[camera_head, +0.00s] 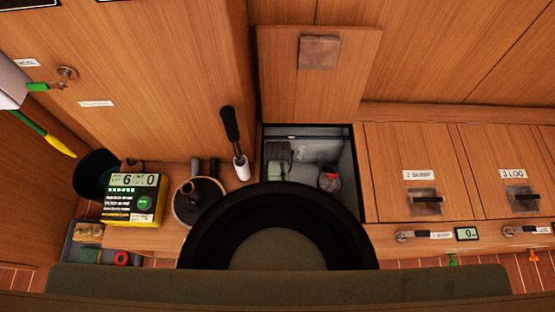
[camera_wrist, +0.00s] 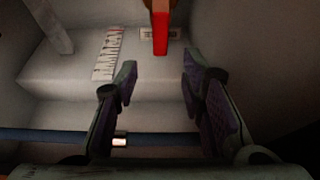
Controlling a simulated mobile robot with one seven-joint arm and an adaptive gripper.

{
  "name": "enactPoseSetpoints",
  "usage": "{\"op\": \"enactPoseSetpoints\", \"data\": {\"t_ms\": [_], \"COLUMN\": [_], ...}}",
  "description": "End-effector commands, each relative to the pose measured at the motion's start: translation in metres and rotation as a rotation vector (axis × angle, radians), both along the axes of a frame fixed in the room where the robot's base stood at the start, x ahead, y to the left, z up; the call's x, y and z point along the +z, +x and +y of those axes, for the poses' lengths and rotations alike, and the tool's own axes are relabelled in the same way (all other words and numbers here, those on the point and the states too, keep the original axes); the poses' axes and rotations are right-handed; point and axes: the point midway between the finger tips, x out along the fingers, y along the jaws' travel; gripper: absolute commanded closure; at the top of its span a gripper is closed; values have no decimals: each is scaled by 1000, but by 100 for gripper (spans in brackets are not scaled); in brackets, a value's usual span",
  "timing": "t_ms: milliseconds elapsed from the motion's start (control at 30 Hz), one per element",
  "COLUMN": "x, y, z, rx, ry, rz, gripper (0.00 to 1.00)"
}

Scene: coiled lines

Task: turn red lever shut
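The red lever (camera_wrist: 161,32) shows at the top middle of the wrist view, hanging downward beside a small label. Its upper end is cut off by the frame edge. My gripper (camera_wrist: 159,70) is open, with its two dark padded fingers spread and nothing between them. The lever lies beyond the fingertips, roughly in line with the gap, and I see no contact. In the head view, a small red part (camera_head: 329,180) shows inside the open locker (camera_head: 352,165); I cannot tell if it is the lever. My gripper cannot be made out in the head view.
Pale stepped walls, a striped scale (camera_wrist: 108,53) and a blue pipe (camera_wrist: 60,137) surround the fingers. The locker's wooden lid (camera_head: 290,85) stands raised. A grey box (camera_head: 278,160) sits inside it. A yellow meter (camera_head: 133,203) and a black-handled tool (camera_head: 231,130) stand left.

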Motion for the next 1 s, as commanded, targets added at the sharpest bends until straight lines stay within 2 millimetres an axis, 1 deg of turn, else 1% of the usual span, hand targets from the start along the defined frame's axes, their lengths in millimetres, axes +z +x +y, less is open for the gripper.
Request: {"op": "enactPoseSetpoints", "data": {"t_ms": [33,200,300,400,533,733,1000], "x": [-11,-38,-49,-56,-59,-59,-59], "y": [4,16,20,23,24,24,24], "z": [0,0,0,0,0,0,0], "rx": [0,0,0,0,1,1,0], "ry": [0,0,0,0,0,0,0], "rz": [2,1,1,0,0,0,0], "gripper": [63,63,63,63,63,63,81]}}
